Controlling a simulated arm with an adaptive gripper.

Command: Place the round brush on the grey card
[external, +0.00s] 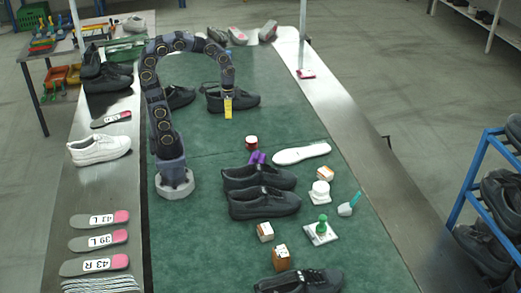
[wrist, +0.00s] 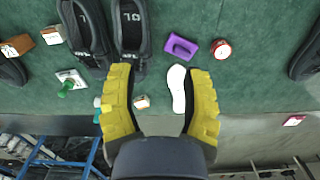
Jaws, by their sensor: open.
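A green-knobbed tool (external: 321,223), which looks like the round brush, stands upright on a pale grey card (external: 332,237) on the right of the green mat. In the wrist view the green knob (wrist: 66,89) and the card (wrist: 79,75) show at the left. A second tool with a teal handle (external: 354,199) lies just beyond the card. My gripper (external: 228,106) is open and empty, raised over the far part of the mat, well away from the card. In the wrist view its yellow fingers (wrist: 162,100) are wide apart.
A white insole (external: 300,154), a purple block (external: 256,157) and a red tin (external: 251,142) lie between my gripper and the card. Black shoes (external: 262,204) stand left of the card. Small boxes (external: 265,231) and a white round object (external: 319,193) are near it.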

